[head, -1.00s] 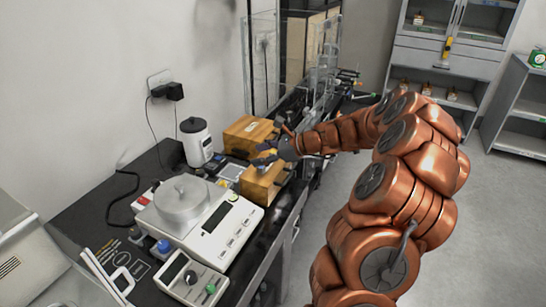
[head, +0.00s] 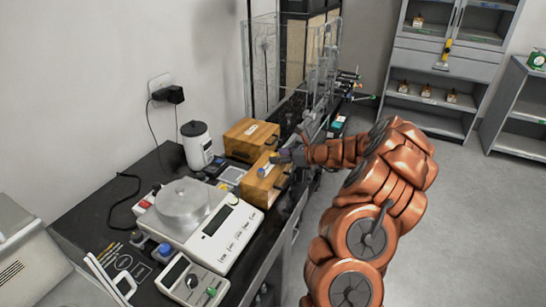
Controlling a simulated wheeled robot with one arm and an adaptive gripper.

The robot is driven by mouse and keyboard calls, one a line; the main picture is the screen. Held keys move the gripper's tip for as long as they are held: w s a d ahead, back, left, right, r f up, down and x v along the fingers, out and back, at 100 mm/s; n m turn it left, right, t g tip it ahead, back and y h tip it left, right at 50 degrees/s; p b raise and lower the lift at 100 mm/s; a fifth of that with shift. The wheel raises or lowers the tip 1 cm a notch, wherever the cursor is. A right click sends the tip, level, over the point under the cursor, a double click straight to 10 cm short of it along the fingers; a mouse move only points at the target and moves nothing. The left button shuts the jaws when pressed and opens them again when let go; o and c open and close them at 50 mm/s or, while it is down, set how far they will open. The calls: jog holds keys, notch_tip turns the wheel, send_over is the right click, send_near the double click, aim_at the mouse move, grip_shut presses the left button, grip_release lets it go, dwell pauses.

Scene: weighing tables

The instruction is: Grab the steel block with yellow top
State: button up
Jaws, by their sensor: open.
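A small yellow-topped piece (head: 273,155), which looks like the steel block, shows at the top of the front wooden box (head: 260,188). Its steel body is too small and covered to make out. My gripper (head: 283,157) is open, right at the yellow top from the right side. I cannot tell whether its fingers touch the block or stand around it. A small blue-topped piece (head: 262,172) is just in front of it on the same box.
A second wooden box (head: 250,139) stands behind. A large scale (head: 213,228), a smaller instrument (head: 190,281) and a white jar (head: 196,146) crowd the black bench (head: 85,205). Clear glass panels (head: 262,60) rise behind. The floor (head: 460,220) at right is open.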

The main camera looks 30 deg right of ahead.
jog(key=shift+x, duration=1)
grip_shut()
